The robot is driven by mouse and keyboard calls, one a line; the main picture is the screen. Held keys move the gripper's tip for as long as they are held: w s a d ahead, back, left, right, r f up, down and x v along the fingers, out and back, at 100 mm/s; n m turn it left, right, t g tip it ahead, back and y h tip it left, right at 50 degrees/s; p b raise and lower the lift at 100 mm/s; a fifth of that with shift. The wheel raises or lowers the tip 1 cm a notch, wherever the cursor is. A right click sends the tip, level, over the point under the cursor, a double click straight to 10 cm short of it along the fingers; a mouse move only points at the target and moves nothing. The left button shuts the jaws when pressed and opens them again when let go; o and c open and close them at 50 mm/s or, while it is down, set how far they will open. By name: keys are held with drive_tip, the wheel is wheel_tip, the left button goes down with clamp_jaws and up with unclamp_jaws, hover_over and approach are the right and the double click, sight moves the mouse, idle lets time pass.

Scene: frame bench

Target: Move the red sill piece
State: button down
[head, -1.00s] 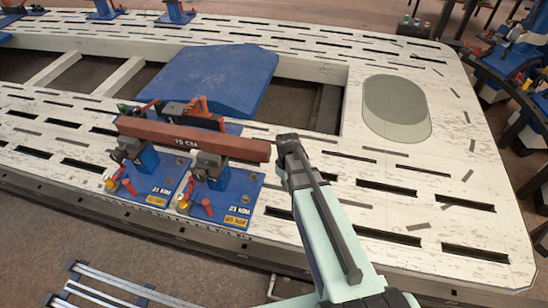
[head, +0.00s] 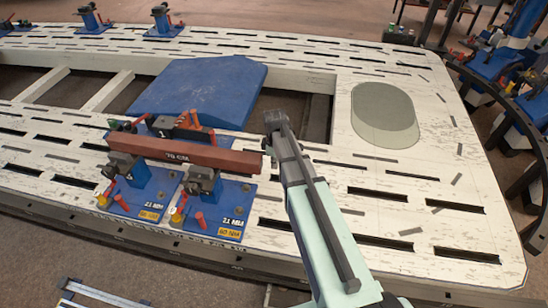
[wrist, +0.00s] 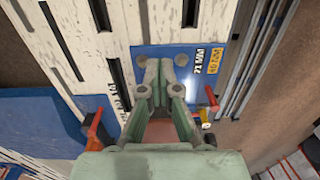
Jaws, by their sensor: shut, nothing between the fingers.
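The red sill piece (head: 190,153) is a long dark-red bar marked "75 CM". It lies level across two clamp stands with blue base plates, the left plate (head: 150,200) and the right plate (head: 232,212). My arm ends just right of the bar's right end in the head view, where the fingers cannot be made out. In the wrist view my gripper (wrist: 166,64) is shut and empty, its fingertips over a blue plate marked "21 MM". A reddish surface (wrist: 160,133) shows between the finger bases; it may be the sill piece, partly hidden by my gripper.
Red clamp handles (head: 201,220) stick up around the stands. A large blue panel (head: 200,90) lies behind the bar. The white slotted bench (head: 330,185) has an oval inset (head: 385,115) and bare surface on the right. Metal rails (head: 95,298) lie at the lower left.

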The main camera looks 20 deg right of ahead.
drive_tip(key=w+a+f+p, duration=0.1)
drive_tip(key=a+f+p, duration=0.1)
drive_tip(key=f, duration=0.3)
drive_tip(key=shift+w+a, duration=0.4)
drive_tip(key=shift+a, duration=0.45)
